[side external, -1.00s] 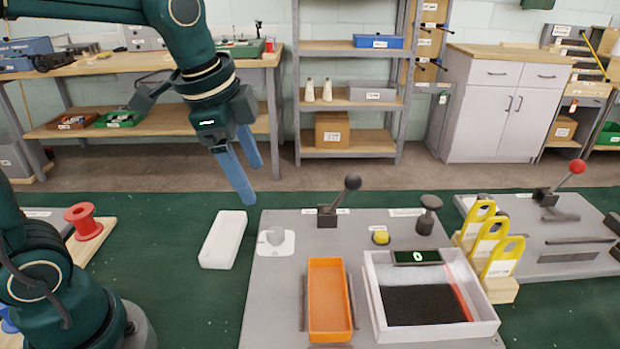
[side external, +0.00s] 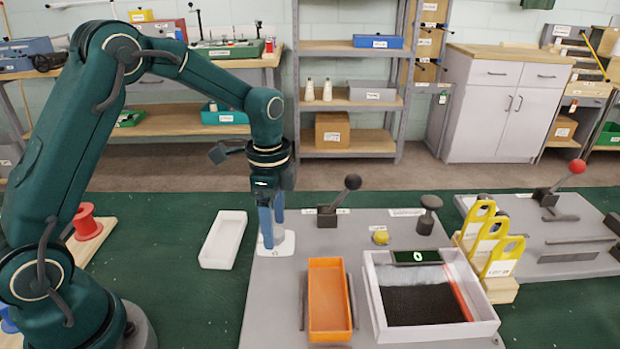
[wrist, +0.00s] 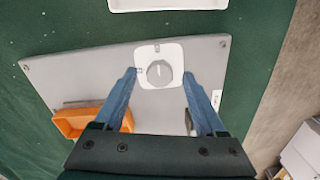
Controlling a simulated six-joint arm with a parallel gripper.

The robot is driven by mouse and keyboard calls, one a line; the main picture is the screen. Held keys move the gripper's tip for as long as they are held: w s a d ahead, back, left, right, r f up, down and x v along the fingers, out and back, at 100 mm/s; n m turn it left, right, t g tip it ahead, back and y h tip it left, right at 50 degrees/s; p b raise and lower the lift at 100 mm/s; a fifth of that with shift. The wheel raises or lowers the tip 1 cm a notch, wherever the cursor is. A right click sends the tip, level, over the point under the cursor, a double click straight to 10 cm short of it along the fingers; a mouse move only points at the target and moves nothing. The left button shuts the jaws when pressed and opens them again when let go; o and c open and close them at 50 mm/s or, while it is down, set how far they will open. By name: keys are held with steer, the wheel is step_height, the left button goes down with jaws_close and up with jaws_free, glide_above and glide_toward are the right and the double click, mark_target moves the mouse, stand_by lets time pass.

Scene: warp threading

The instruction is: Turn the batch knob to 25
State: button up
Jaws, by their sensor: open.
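The batch knob (wrist: 159,73) is a round grey dial with a light pointer mark, set on a white plate (wrist: 147,51) at the corner of a grey panel (side external: 380,226). My gripper (side external: 271,243) points down over the knob, with its blue fingers mostly hiding it in the side view. In the wrist view my gripper (wrist: 158,75) is open, one finger on each side of the knob with gaps between. I cannot tell whether the fingertips are down at knob height. The marks on the plate are too small to read.
A white tray (side external: 222,240) lies left of the panel. On the panel are an orange bin (side external: 327,300), a black-knobbed lever (side external: 352,184), a yellow button (side external: 380,237), a dark plunger (side external: 428,210) and a white box (side external: 490,322) with a display showing 0. Yellow tags (side external: 480,213) stand at right.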

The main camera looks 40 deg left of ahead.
steer(key=shift+f, duration=0.35)
jaws_close()
